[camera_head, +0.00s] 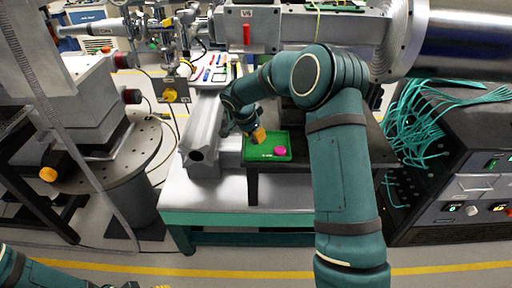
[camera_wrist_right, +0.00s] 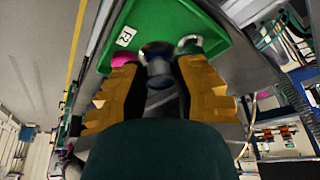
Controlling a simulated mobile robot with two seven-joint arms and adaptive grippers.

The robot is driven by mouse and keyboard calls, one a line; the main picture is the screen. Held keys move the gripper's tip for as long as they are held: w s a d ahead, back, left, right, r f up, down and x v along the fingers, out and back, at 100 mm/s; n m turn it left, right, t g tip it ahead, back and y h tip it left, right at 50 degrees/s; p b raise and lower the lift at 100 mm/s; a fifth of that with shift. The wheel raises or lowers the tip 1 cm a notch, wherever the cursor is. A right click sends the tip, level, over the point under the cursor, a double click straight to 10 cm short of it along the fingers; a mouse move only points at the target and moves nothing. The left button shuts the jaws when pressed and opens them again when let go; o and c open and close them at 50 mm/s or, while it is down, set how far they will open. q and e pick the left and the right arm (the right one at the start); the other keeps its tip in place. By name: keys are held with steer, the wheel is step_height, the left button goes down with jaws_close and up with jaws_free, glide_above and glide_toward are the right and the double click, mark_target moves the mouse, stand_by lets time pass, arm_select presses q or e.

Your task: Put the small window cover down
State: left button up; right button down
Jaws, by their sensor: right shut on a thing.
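My right gripper (camera_head: 258,135) is over the left part of the green tray (camera_head: 280,139) on the bench. In the right wrist view, its two orange-padded fingers (camera_wrist_right: 156,78) are closed around a small dark round piece with a grey rim (camera_wrist_right: 157,58), which I take to be the small window cover. The green tray also shows there (camera_wrist_right: 178,18), just beyond the fingertips. I cannot tell whether the held piece touches the tray. In the head view the fingers hide it. My left gripper is barely in view at the bottom edge, with its jaws cut off.
A pink round object (camera_head: 280,150) lies in the tray, right of the gripper. A metal rail (camera_head: 203,140) stands left of the tray. Teal cables (camera_head: 410,120) hang at the right.

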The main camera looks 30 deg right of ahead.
mark_target(252, 142)
step_height(252, 142, down, 5)
steer(key=shift+f+b, duration=0.15)
steer(key=shift+b, duration=0.25)
steer(key=shift+f, duration=0.15)
steer(key=c, duration=0.8)
jaws_free()
steer(key=shift+c, duration=0.2)
